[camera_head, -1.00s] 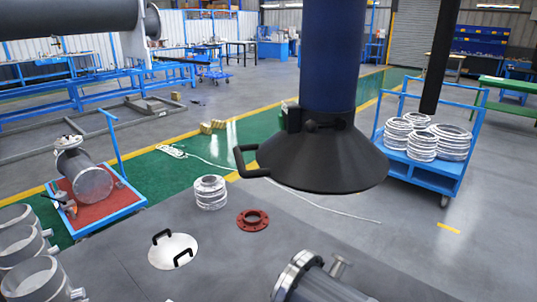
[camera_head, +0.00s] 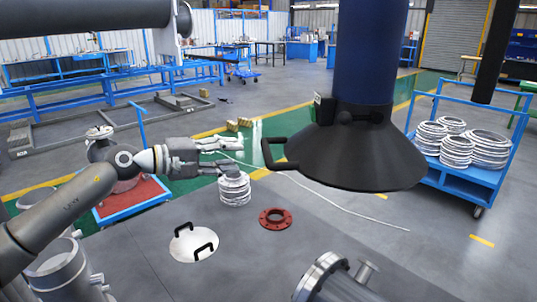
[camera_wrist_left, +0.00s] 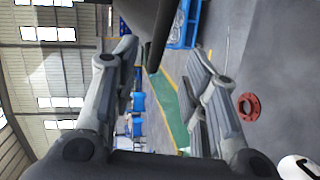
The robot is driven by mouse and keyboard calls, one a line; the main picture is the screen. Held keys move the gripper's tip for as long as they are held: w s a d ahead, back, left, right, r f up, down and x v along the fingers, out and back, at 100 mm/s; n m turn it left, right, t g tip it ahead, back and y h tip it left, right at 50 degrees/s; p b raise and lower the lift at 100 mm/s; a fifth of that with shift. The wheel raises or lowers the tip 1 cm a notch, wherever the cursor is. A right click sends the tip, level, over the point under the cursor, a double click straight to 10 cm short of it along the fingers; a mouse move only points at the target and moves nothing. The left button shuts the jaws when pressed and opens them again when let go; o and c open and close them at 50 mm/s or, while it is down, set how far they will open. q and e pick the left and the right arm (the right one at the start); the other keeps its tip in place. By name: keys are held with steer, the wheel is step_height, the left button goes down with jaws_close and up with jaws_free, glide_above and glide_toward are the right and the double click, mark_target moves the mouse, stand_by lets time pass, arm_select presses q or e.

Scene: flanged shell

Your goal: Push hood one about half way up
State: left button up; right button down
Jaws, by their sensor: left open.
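The hood (camera_head: 358,160) is a black cone hanging from a dark blue duct (camera_head: 370,50) above the grey table. A black loop handle (camera_head: 268,153) sticks out from its left side. My left gripper (camera_head: 238,157) is open and empty, just left of the handle and apart from it, with its fingers pointing right. In the left wrist view, the open fingers (camera_wrist_left: 163,60) frame a dark part of the hood (camera_wrist_left: 150,15) at the top, with the handle (camera_wrist_left: 157,45) between them. My right gripper is not in view.
The grey table (camera_head: 245,265) below holds coiled white rings (camera_head: 234,190), a red flange (camera_head: 276,218), a white disc with black handles (camera_head: 194,243) and a metal flanged pipe (camera_head: 335,283). A blue cart (camera_head: 455,185) with coils stands at the right.

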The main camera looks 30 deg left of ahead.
mark_target(264, 150)
arm_select(q)
steer(key=p+x, duration=0.6)
steer(key=x, duration=0.4)
steer(key=shift+p, duration=0.3)
steer(key=shift+w+d+f, duration=0.15)
steer(key=shift+w+d, duration=0.05)
steer(key=shift+w, duration=0.1)
jaws_close()
